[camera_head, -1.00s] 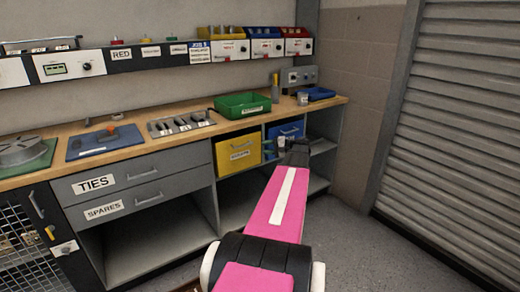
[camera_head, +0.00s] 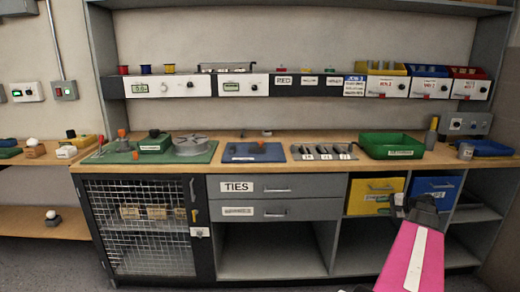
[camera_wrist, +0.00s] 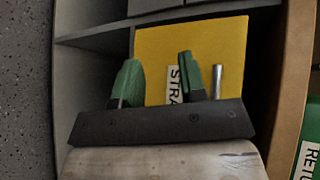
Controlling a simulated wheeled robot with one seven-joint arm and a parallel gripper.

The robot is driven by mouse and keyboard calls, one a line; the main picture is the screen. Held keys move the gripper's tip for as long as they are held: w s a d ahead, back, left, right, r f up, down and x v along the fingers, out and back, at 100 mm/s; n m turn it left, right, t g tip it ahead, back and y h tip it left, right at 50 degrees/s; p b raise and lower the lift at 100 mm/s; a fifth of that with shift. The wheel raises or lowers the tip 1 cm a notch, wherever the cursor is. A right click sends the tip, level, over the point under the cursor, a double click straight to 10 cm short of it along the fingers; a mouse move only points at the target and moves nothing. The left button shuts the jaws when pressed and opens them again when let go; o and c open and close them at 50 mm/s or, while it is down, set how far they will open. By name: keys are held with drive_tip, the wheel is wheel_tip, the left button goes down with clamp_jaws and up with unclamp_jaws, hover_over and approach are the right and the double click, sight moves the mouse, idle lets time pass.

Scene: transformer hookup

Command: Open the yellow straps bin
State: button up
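The yellow straps bin (camera_head: 374,196) sits closed in its cubby under the worktop, with a pale bar handle on its front. In the wrist view its yellow front (camera_wrist: 210,45) fills the middle, turned sideways. Its label is partly hidden by my right-hand finger. The metal handle (camera_wrist: 217,82) shows just right of that finger, not between the fingers. My gripper (camera_wrist: 157,82) is open, with two green fingers apart and nothing between them, in front of the bin. In the head view my dark gripper (camera_head: 401,201) is at the bin's right edge.
A blue bin (camera_head: 435,190) sits in the cubby to the right. A green tray (camera_head: 392,145) stands on the worktop above. Drawers marked TIES (camera_head: 278,187) and a mesh-door cabinet (camera_head: 140,230) are to the left. The cubbies below are open and empty.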

drive_tip(key=s+a+f+n+g+h, duration=0.2)
drive_tip(key=s+a+f+n+h, duration=0.1)
drive_tip(key=a, duration=0.9)
drive_tip(key=s+a+f+n+g+h, duration=0.3)
drive_tip(key=s+a+f+h, duration=0.1)
drive_tip(key=a, duration=0.8)
drive_tip(key=s+a+f+n+g+h, duration=0.2)
drive_tip(key=s+a+f, duration=0.3)
drive_tip(key=a, duration=0.7)
drive_tip(key=shift+s+n+g+h, duration=0.4)
drive_tip(key=shift+s+g+h, duration=0.05)
drive_tip(key=shift+g+h, duration=0.25)
drive_tip(key=shift+s+a+n+h, duration=0.3)
drive_tip(key=shift+a, duration=0.05)
